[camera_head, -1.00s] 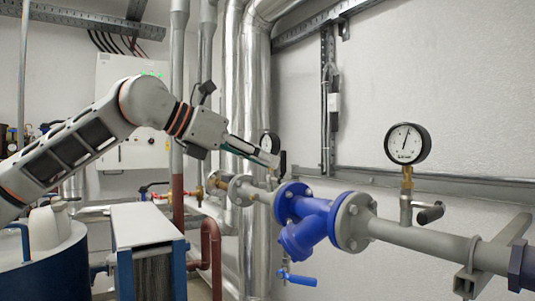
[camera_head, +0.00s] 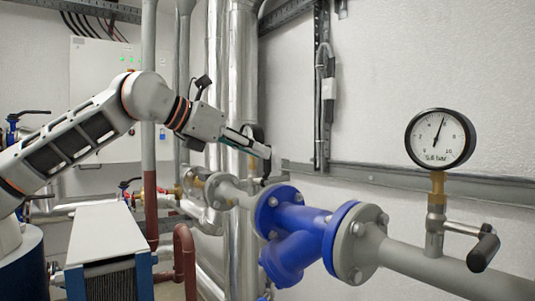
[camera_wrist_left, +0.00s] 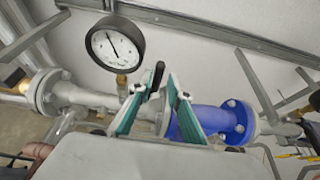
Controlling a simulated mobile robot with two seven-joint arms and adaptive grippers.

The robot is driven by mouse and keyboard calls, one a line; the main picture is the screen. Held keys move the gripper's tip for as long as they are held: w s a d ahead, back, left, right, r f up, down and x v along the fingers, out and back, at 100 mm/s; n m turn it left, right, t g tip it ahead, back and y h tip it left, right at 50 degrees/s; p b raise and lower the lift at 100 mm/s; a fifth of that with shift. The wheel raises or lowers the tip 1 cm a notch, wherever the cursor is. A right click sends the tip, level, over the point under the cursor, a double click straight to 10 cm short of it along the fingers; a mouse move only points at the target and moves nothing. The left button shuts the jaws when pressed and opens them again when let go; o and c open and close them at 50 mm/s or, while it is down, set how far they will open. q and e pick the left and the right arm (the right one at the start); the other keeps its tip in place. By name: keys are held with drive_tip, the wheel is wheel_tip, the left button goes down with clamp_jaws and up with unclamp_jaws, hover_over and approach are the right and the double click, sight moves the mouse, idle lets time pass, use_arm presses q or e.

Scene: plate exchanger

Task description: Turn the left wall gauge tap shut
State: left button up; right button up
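The left wall gauge (camera_wrist_left: 115,43) shows in the wrist view with a white dial and black rim, on a brass stem above the grey pipe. Its tap has a black handle (camera_wrist_left: 155,77), which shows between the fingertips. In the head view the left gauge (camera_head: 256,132) is mostly hidden behind my left gripper (camera_head: 264,157). In the wrist view my left gripper (camera_wrist_left: 158,86) has its two fingers apart, one on each side of the handle. I cannot tell whether either finger touches it. My right gripper is in neither view.
A blue valve body (camera_head: 298,228) with bolted flanges sits on the pipe, right of my left gripper. The right gauge (camera_head: 440,139) stands farther right with its own black tap handle (camera_head: 483,251). Large silver pipes (camera_head: 240,90) stand behind. A plate exchanger (camera_head: 105,245) is at lower left.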

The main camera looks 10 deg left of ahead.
sight(267, 169)
use_arm(q)
drive_tip(key=x, duration=0.3)
drive_tip(key=shift+a, duration=0.15)
drive_tip(key=shift+w+d+f+p, duration=0.25)
drive_tip(key=shift+w+d+p, duration=0.1)
drive_tip(key=shift+w, duration=0.1)
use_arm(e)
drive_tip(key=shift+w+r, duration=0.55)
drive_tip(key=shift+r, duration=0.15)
